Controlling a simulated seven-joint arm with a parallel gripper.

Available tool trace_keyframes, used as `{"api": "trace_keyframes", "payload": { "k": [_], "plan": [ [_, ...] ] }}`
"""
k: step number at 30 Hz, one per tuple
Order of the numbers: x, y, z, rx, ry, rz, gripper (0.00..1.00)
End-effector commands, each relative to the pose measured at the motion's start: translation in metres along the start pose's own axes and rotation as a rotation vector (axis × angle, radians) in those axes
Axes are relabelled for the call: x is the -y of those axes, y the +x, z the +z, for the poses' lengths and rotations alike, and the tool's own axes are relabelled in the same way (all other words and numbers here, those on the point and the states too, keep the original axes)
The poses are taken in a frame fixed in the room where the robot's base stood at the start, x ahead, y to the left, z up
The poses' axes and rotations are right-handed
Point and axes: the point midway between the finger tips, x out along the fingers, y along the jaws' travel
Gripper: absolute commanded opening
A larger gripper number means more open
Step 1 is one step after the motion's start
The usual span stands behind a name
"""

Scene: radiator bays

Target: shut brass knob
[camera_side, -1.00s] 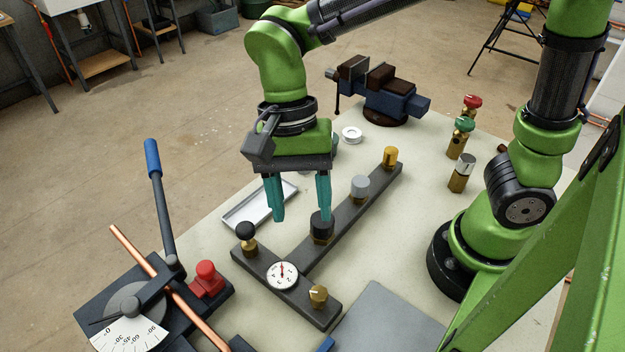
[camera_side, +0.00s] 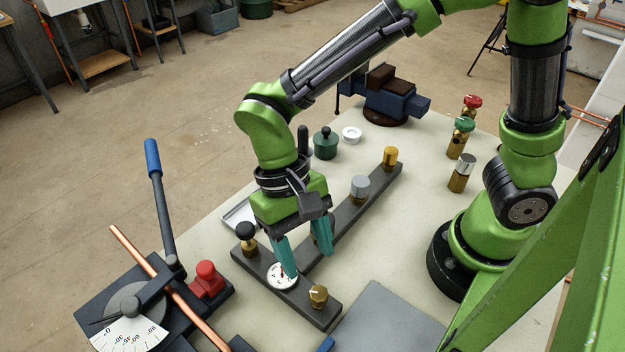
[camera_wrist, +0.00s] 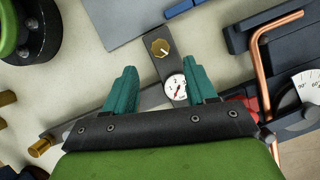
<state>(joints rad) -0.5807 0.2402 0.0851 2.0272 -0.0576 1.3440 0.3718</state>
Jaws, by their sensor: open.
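The brass knob (camera_side: 318,296) is a small faceted knob with a pale mark on top, on the near right end of the dark crossbar (camera_side: 315,314). It also shows in the wrist view (camera_wrist: 159,47), ahead of the fingertips, its mark pointing to the lower right. My gripper (camera_side: 308,263) is open and empty above the bar, behind the brass knob and apart from it. Its two teal fingers also show in the wrist view (camera_wrist: 160,76). The white dial gauge (camera_side: 281,277) lies below the left fingertip, which partly covers it.
A black knob (camera_side: 246,236) stands on the crossbar's other end. A grey knob (camera_side: 359,187) and a yellow knob (camera_side: 390,156) stand on the long bar. A pipe bender (camera_side: 140,300) with a red part (camera_side: 206,278) is at left. A grey plate (camera_side: 385,325) lies right of the brass knob.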

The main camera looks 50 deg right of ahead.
Motion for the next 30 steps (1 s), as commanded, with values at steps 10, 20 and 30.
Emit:
{"api": "trace_keyframes", "payload": {
  "k": [10,20,30],
  "plan": [
    [0.0,0.062,0.0,0.002,0.001,0.003,0.56],
    [0.0,0.074,0.0,0.0,0.002,0.0,0.56],
    [0.0,0.074,0.0,0.0,0.002,0.0,0.24]
  ]
}}
